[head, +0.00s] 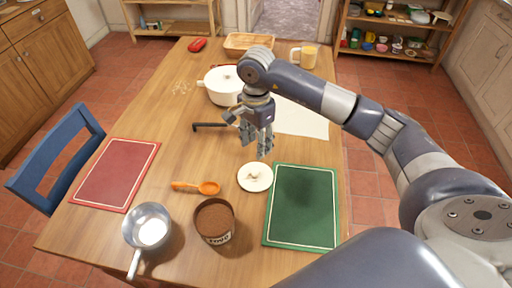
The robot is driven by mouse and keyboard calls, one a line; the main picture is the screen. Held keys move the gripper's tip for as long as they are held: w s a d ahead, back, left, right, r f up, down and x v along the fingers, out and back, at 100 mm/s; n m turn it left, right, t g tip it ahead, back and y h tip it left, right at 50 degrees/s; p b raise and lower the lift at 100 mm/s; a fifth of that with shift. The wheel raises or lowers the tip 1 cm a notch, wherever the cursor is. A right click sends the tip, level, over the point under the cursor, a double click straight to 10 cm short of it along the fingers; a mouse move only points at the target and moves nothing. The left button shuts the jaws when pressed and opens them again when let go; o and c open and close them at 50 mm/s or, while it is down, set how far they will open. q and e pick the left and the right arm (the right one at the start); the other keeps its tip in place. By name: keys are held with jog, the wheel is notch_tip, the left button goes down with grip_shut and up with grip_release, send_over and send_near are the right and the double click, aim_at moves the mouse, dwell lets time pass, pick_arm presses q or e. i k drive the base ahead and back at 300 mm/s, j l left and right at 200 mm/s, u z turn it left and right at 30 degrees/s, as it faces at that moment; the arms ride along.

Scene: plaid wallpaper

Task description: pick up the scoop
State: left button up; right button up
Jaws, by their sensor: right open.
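An orange scoop (208,188) lies flat on the wooden table, its handle pointing left and its bowl to the right. My right gripper (257,150) hangs above the table with its fingers pointing down, open and empty. It is beyond and to the right of the scoop, apart from it, above the area just behind a round white lid. My left gripper is not in view.
Near the scoop are the white lid (255,178), a tin of brown powder (214,220) and a saucepan (147,229). A red mat (116,174) lies left, a green mat (303,207) right.

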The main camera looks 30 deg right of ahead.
aim_at(208, 188)
jog(key=k+j, duration=0.5)
jog(key=k, duration=0.2)
jog(key=k+j, duration=0.5)
jog(key=k, duration=0.15)
